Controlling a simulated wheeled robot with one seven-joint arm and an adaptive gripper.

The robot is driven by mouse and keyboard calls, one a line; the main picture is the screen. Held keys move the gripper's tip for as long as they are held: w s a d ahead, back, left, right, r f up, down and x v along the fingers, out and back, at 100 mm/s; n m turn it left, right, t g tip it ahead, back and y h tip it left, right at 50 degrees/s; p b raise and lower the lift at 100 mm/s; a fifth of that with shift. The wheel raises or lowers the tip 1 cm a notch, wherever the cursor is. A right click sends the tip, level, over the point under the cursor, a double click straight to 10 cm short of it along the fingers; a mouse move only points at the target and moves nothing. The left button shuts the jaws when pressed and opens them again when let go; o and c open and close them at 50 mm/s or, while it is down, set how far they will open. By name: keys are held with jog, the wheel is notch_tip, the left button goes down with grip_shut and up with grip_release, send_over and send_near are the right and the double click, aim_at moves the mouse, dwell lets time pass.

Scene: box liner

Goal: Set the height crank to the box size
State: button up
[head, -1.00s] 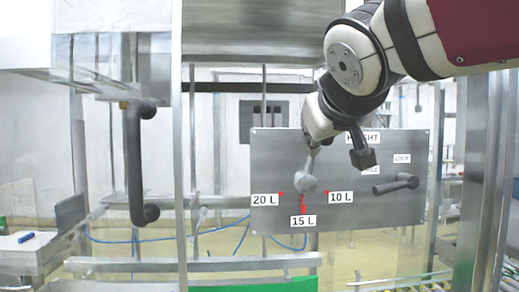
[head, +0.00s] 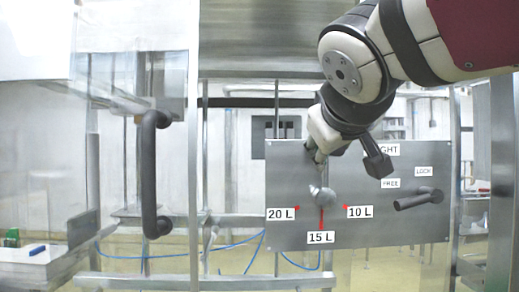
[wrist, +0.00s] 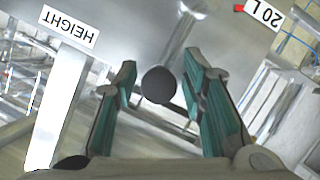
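The height crank's round grey hub (head: 325,198) is on a grey panel, with labels 20 L (head: 282,214), 15 L (head: 321,237) and 10 L (head: 359,212) around it. A red mark stands between the hub and 15 L. My gripper (head: 318,160) is just above the hub in the head view. In the wrist view, my gripper (wrist: 159,62) is open, with a dark round knob (wrist: 158,85) between its green-padded fingers. Gaps show on both sides of the knob. No box is clearly visible.
A dark lock lever (head: 418,200) with FREE and LOCK labels is right of the crank, close to my wrist. A dark vertical handle (head: 150,175) is on the left. Metal posts frame the panel on both sides.

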jog(key=v, duration=1.2)
jog(key=shift+f, duration=0.1)
dwell(0.4)
jog(key=s+d+f+m+g, duration=0.1)
jog(key=s+d+f+g, duration=0.1)
jog(key=f, duration=0.9)
jog(key=s+d+f+m+g+y, duration=0.1)
jog(key=s+d+f+g, duration=0.1)
jog(key=f, duration=0.9)
jog(key=s+d+f+m+g+y, duration=0.1)
jog(key=s+d+f+g, duration=0.2)
jog(key=f, duration=0.8)
jog(key=shift+s+m+g, duration=0.3)
jog(key=shift+s+g, duration=0.5)
jog(key=shift+s, duration=0.3)
jog(key=shift+f, duration=0.1)
